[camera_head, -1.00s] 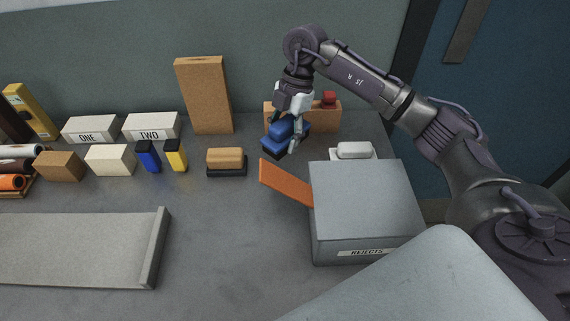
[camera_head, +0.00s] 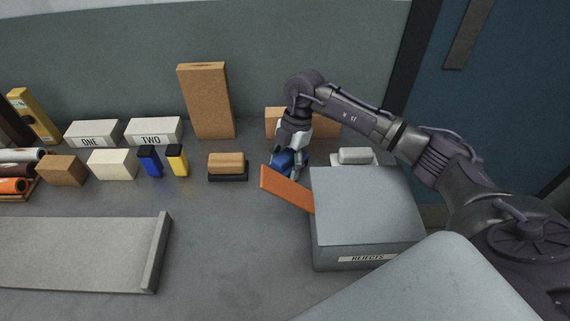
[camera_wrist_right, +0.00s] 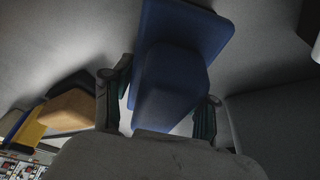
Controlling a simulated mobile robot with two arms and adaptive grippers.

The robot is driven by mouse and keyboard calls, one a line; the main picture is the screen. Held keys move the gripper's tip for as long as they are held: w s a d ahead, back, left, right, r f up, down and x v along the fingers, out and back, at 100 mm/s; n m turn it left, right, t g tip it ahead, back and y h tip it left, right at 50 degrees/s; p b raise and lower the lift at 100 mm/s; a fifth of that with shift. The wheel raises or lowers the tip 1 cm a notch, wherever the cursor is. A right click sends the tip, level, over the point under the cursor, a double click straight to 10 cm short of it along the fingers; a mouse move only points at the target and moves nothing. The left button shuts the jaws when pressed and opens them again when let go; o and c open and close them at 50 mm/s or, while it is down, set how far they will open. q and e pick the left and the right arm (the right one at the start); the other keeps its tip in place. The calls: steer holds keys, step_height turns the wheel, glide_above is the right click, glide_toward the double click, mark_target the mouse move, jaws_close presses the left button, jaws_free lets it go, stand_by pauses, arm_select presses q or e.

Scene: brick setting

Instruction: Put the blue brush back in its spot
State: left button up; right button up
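The blue brush (camera_head: 285,158) is low over the grey table, between the tan brush (camera_head: 226,163) and the white brush (camera_head: 355,156), behind the orange flap (camera_head: 286,190). My right gripper (camera_head: 290,156) reaches down on it from above. My left gripper is not in view.
A grey REJECTS box (camera_head: 367,215) stands close in front, with the orange flap sticking out left. A cork-coloured block (camera_head: 274,122) stands behind my gripper, and a tall brown block (camera_head: 206,100) to the left. The table front centre is clear.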

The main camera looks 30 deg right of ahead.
steer(key=o, duration=0.3)
steer(key=b+v, duration=0.1)
steer(key=v, duration=1.1)
steer(key=shift+r, duration=0.1)
